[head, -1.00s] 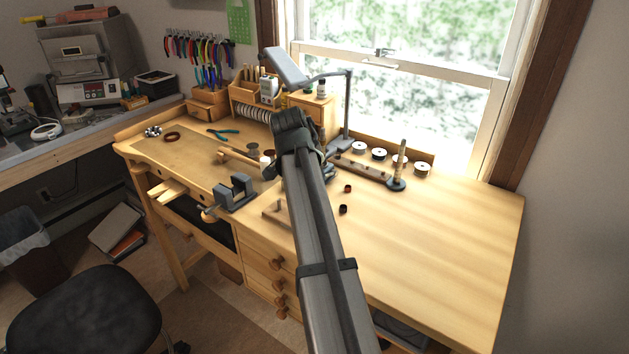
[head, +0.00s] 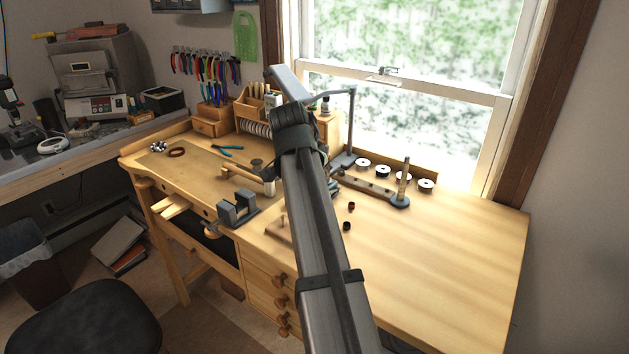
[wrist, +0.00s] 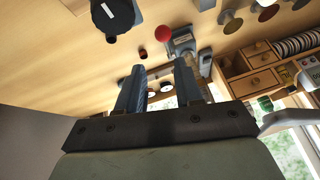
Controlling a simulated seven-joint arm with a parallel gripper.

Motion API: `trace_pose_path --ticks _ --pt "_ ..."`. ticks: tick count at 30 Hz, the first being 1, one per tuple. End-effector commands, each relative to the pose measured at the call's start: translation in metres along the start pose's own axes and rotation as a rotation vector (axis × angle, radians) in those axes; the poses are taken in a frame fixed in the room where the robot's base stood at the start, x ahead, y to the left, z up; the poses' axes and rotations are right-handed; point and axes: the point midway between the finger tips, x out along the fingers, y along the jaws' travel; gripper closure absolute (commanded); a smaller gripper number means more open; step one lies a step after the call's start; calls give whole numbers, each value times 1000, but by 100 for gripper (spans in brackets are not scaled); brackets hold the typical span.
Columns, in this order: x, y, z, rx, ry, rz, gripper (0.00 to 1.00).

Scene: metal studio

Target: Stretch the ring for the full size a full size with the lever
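In the wrist view, a red ball knob (wrist: 163,33) stands beside a grey metal device (wrist: 183,41); it looks like a lever's end, but the join is unclear. My gripper (wrist: 158,67) is open and empty, its two dark fingers apart, pointing toward the knob without visibly touching it. In the head view my arm hides the gripper and the knob. Two small dark, reddish ring-like pieces, one farther back (head: 351,206) and one nearer (head: 347,226), lie on the bench right of my arm. I cannot tell whether either is the ring to stretch.
The wooden bench (head: 440,250) is clear at right. A grey vise (head: 237,208) is at the left front edge. A dark round object (wrist: 116,15) shows in the wrist view.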

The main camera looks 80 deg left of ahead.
Motion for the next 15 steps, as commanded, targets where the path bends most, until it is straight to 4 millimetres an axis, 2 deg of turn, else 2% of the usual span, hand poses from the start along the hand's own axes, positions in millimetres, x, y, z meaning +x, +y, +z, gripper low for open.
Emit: trace_pose_path --ticks 1,5,10,15 --pt "4 8 -10 13 3 7 70" --pt "20 43 -45 63 11 38 82" --pt "44 99 -95 139 20 86 98" --pt "64 146 -130 209 2 106 100"
